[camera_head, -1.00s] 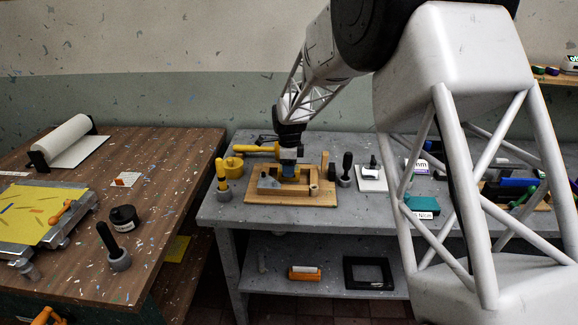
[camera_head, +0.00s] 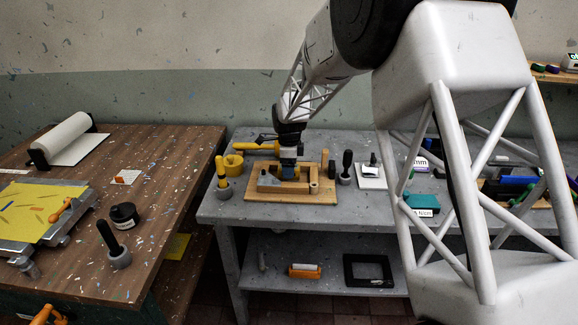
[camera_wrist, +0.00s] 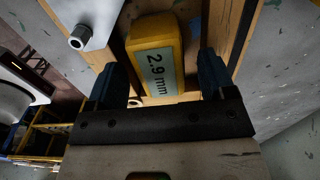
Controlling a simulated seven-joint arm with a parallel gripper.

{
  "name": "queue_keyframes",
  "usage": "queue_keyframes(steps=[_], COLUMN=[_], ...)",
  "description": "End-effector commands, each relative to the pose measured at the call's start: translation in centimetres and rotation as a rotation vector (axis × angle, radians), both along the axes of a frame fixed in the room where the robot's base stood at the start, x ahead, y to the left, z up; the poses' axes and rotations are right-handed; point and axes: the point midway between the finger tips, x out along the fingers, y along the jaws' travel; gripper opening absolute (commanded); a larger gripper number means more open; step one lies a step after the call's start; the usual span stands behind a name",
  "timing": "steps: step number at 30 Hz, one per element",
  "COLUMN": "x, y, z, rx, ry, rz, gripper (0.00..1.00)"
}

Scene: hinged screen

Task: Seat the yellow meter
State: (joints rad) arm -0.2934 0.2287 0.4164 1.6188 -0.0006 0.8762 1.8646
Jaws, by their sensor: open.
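The yellow meter (camera_wrist: 152,52) is a yellow block with a pale display reading 2.9 mm. In the wrist view it lies between the two dark blue fingers of my gripper (camera_wrist: 162,66), with a visible gap on each side. My gripper is open around it, not closed on it. The wrist view shows wooden rails on both sides of the meter. I cannot tell whether its underside is fully down.
A grey angled block (camera_head: 269,182) sits at the fixture's left. A yellow-handled tool (camera_head: 222,175) and a yellow cup (camera_head: 234,165) stand left of it. A black-handled tool (camera_head: 346,168) and a white plate (camera_head: 371,178) stand right. The bench front (camera_head: 300,217) is clear.

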Motion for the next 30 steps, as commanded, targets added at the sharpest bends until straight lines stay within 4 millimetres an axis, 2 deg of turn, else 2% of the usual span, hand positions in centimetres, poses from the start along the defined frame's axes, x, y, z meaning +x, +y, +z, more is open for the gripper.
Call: queue_keyframes(steps=[8, 24, 30], x=[0.0, 0.0, 0.0], y=[0.0, 0.0, 0.0], z=[0.6, 6.7, 7.7], rx=[0.0, 0.0, 0.0], ry=[0.0, -0.001, 0.001], rz=[0.0, 0.0, 0.0], gripper=[0.76, 0.76, 0.76])
